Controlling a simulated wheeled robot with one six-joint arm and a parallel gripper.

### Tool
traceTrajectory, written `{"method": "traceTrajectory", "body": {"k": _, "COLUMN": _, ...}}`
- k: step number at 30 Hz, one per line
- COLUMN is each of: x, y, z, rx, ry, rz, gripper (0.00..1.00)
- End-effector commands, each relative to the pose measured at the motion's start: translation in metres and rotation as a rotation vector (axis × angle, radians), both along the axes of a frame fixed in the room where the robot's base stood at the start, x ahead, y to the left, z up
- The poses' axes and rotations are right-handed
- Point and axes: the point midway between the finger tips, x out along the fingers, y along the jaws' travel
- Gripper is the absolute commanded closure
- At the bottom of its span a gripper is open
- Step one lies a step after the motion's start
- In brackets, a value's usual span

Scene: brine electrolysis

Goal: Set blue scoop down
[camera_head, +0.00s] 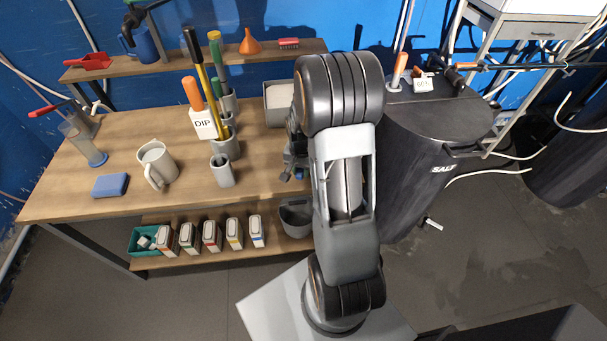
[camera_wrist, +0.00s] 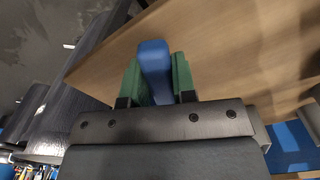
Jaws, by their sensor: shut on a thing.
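In the wrist view, the blue scoop (camera_wrist: 153,58) shows as a blue bar, its handle by the look of it, between the green finger pads of my gripper (camera_wrist: 155,88). The pads press on it from both sides. The wooden table top (camera_wrist: 225,55) lies beyond it; I cannot tell whether the scoop touches the table. In the head view, my gripper (camera_head: 291,163) is at the right end of the table (camera_head: 160,203), mostly hidden behind my arm. The rest of the scoop is hidden there.
A grey bin with white contents (camera_head: 279,104) stands at the table's back right. The dark SALT barrel (camera_head: 425,150) is right of the table. Bare table lies in front of the holders.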

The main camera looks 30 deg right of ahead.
Motion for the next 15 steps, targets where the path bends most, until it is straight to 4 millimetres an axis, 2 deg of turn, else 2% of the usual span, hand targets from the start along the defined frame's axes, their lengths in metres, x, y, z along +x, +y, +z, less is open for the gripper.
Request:
{"method": "traceTrajectory", "body": {"k": 7, "x": 0.003, "y": -0.01, "z": -0.012, "rx": -0.001, "ry": -0.001, "rz": -0.001, "gripper": 1.0}}
{"method": "traceTrajectory", "body": {"k": 15, "x": 0.004, "y": -0.011, "z": -0.041, "rx": 0.001, "ry": 0.001, "rz": 0.0, "gripper": 1.0}}
